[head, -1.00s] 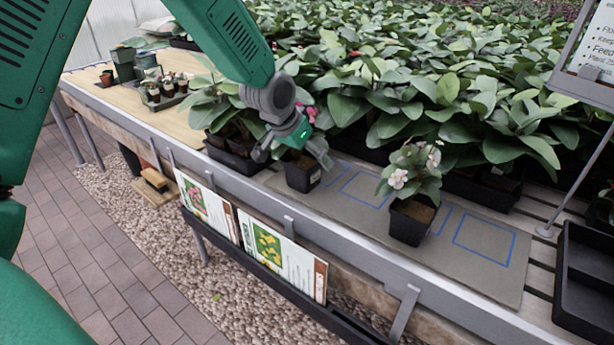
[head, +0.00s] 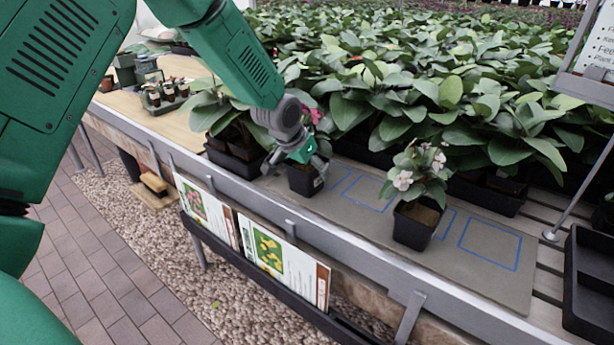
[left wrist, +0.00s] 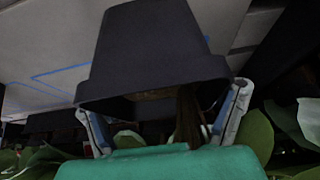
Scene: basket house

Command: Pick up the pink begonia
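The begonia with bright pink flowers (head: 313,114) stands in a black square pot (head: 304,182) on the grey board, upright, partly hidden by my left arm. My left gripper (head: 298,160) is at this pot, its fingers spread on both sides near the rim. In the left wrist view the dark pot (left wrist: 150,55) fills the middle, and the open fingers of my gripper (left wrist: 165,115) flank its rim. I cannot tell whether they touch it. A second begonia with pale pink flowers (head: 418,167) stands in a black pot (head: 416,225) to the right. My right gripper is not in view.
The grey board (head: 478,277) carries blue outlined squares (head: 490,243), one empty at right. Dense leafy plants (head: 440,80) stand close behind. A black tray (head: 590,280) is at the right edge. Plant signs (head: 285,262) hang along the bench front. Small pots (head: 165,92) stand at far left.

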